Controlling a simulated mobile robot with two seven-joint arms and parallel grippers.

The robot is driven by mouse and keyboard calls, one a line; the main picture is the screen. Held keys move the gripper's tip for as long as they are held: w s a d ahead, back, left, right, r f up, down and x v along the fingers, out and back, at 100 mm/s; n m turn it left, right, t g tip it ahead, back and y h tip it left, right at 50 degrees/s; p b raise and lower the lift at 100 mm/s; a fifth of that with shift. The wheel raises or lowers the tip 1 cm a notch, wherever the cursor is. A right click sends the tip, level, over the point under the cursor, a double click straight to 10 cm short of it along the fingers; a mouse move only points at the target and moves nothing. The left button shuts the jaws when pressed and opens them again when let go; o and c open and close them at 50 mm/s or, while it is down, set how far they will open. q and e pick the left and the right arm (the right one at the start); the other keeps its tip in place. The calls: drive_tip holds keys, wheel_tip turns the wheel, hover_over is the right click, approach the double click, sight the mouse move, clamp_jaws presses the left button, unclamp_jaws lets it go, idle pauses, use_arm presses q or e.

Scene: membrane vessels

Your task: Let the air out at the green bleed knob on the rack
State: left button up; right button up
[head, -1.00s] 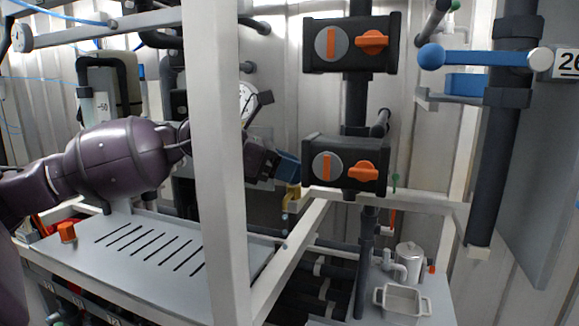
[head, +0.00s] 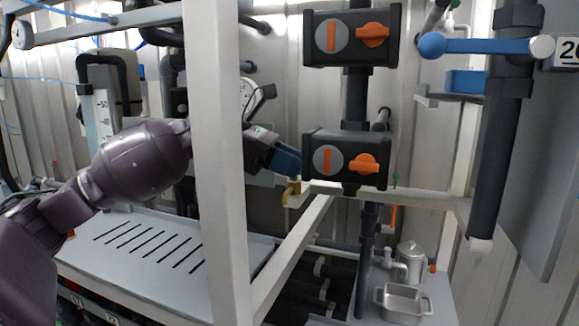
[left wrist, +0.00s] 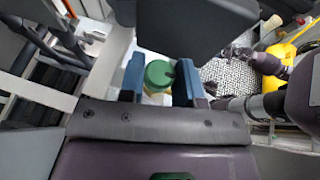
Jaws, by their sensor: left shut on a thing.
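The green bleed knob (left wrist: 158,74) shows in the left wrist view, between the two blue fingers of my left gripper (left wrist: 160,82). The fingers stand on either side of it, shut on it. In the head view my left gripper (head: 286,161) reaches past the white post to the left of the lower dark valve box, and the knob is hidden there. A purple and black part of mine, which looks like my right gripper (left wrist: 238,54), shows small at the right of the left wrist view; its fingers are too small to read.
A white frame post (head: 218,160) stands in front of my left forearm. Two dark boxes with orange knobs, the upper (head: 352,36) and lower (head: 347,160), sit right of my gripper. A yellow fitting (head: 292,188) is just below it. A blue-handled lever (head: 480,46) is at upper right.

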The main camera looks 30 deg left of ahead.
drive_tip(key=shift+w+r, duration=0.1)
drive_tip(key=shift+w, duration=0.1)
use_arm(q)
drive_tip(key=o, duration=0.6)
drive_tip(key=shift+a, duration=0.1)
drive_tip(key=b+v, duration=0.2)
drive_tip(key=v, duration=0.8)
drive_tip(key=shift+a+r+b, duration=0.1)
drive_tip(key=shift+a+b, duration=0.2)
drive_tip(key=shift+b, duration=0.1)
use_arm(e)
drive_tip(key=shift+w+f, duration=0.4)
drive_tip(key=shift+f, duration=0.45)
drive_tip(key=shift+s+f, duration=0.1)
